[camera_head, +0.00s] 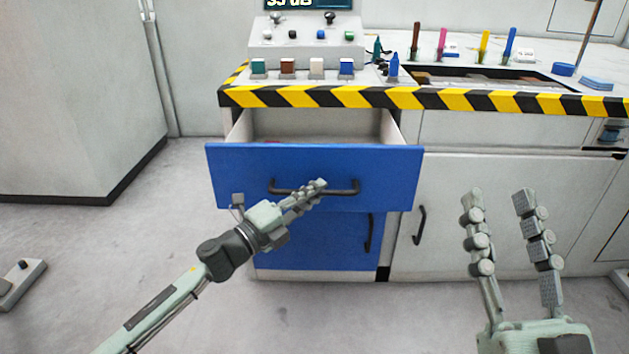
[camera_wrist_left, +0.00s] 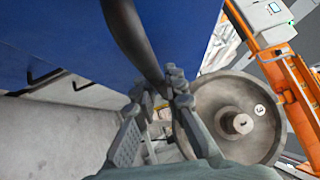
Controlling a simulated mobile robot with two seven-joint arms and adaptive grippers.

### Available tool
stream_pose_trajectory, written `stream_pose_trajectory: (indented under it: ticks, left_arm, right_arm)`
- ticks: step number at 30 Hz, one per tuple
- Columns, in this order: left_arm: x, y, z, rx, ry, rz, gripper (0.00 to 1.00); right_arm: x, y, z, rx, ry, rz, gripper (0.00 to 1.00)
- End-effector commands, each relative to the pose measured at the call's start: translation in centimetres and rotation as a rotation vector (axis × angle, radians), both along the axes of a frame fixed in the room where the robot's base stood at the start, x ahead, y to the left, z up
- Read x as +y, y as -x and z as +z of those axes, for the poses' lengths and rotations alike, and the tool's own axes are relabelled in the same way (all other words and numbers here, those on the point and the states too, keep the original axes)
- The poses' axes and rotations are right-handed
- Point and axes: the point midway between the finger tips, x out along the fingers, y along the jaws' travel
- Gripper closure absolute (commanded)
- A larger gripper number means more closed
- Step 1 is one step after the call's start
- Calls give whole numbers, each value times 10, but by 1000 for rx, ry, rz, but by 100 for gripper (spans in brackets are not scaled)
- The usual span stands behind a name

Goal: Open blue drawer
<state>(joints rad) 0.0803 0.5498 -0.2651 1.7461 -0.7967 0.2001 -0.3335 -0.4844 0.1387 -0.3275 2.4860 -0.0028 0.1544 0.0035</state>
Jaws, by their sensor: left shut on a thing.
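The blue drawer (camera_head: 240,165) stands pulled out from the cabinet under the striped worktop in the head view, and its pale inside (camera_head: 310,123) shows behind the front. A dark bar handle (camera_head: 343,188) runs across its front. My left gripper (camera_head: 316,187) is at the middle of that handle, with its fingers shut on it. In the left wrist view the handle (camera_wrist_left: 138,40) runs down between the fingers (camera_wrist_left: 160,90), in front of the blue drawer front (camera_wrist_left: 50,40). My right gripper (camera_head: 498,195) is open and empty, in front of the white cabinet door.
A blue cabinet door (camera_head: 310,243) with a dark handle is below the drawer. A white door (camera_head: 470,180) is to the right. Control buttons and coloured markers stand on the worktop (camera_head: 420,98). In the left wrist view, a large grey wheel (camera_wrist_left: 225,105) and an orange frame (camera_wrist_left: 290,80) show at right.

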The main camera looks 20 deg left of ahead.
Motion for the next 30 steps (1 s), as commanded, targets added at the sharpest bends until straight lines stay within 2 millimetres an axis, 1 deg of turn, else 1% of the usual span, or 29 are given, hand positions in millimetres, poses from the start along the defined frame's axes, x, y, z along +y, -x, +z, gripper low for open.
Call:
stream_pose_trajectory:
  ticks: [6, 17, 18, 22, 30]
  left_arm:
    - [-1, 5, 1, -1, 0, 1, 100]
    - [-1, 5, 0, -1, 0, 1, 100]
    - [-1, 5, 0, -1, 0, 1, 84]
    - [-1, 5, 0, -1, 0, 1, 68]
    - [-1, 6, 0, -1, -1, 1, 68]
  right_arm:
    - [2, -2, -3, 28, 9, 3, 60]
    - [2, -2, -4, 30, 10, 3, 60]
    - [2, -2, -4, 30, 10, 3, 60]
    - [2, -2, -4, 30, 10, 3, 60]
    - [1, -2, -3, 26, 10, 3, 60]
